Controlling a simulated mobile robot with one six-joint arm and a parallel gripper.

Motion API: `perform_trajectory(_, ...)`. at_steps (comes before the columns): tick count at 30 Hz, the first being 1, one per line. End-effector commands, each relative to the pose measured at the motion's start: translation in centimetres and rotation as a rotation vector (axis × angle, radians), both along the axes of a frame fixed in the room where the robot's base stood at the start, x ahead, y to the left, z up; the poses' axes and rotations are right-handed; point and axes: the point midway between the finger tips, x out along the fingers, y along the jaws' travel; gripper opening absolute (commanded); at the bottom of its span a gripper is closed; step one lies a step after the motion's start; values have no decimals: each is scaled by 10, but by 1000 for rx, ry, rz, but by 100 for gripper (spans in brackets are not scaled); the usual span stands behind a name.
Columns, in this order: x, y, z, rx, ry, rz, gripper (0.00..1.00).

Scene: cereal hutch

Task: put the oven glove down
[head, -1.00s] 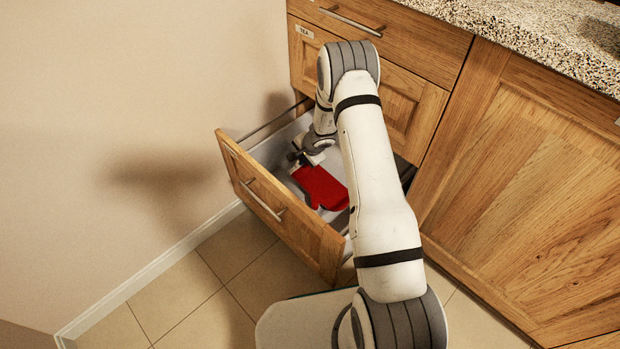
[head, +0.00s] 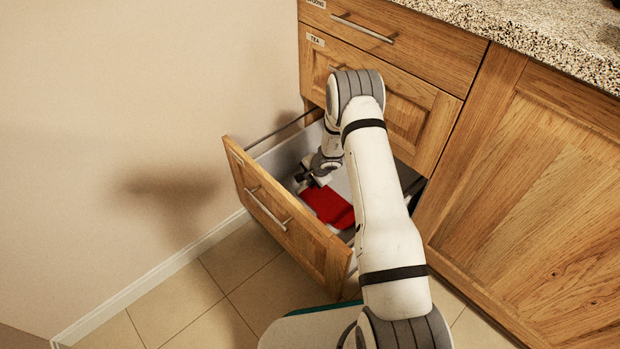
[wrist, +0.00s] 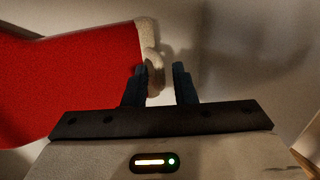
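The red oven glove (head: 328,207) is inside the open bottom drawer (head: 278,220), low in its pale interior. In the wrist view the glove (wrist: 70,85) fills the left side, with a beige edge (wrist: 148,50) and a small beige end by my left finger. My gripper (head: 303,180) is inside the drawer at the glove's upper-left end. In the wrist view my gripper's fingers (wrist: 160,80) stand apart with a gap between them. The beige end lies beside or partly between the fingertips and is not pinched. The drawer walls and my arm hide part of the glove.
A closed drawer labelled TEA (head: 390,100) is directly above the open one. A wall (head: 120,120) stands close on the left. A cupboard door (head: 520,200) and a speckled worktop (head: 540,35) are on the right. Tiled floor lies in front.

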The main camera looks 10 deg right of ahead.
Motion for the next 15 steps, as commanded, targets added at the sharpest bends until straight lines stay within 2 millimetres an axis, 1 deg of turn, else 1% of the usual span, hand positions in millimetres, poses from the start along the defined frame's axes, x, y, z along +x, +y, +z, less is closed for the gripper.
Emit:
perform_trajectory(1, 0, 0, 0, 0, 0, 0, 29)
perform_trajectory(3, 0, 0, 0, 0, 0, 0, 33)
perform_trajectory(11, 0, 0, 2, 0, 0, 0, 33)
perform_trajectory(13, 0, -1, 5, 0, 0, -1, 33)
perform_trajectory(15, -4, -4, 15, 0, -1, -1, 33)
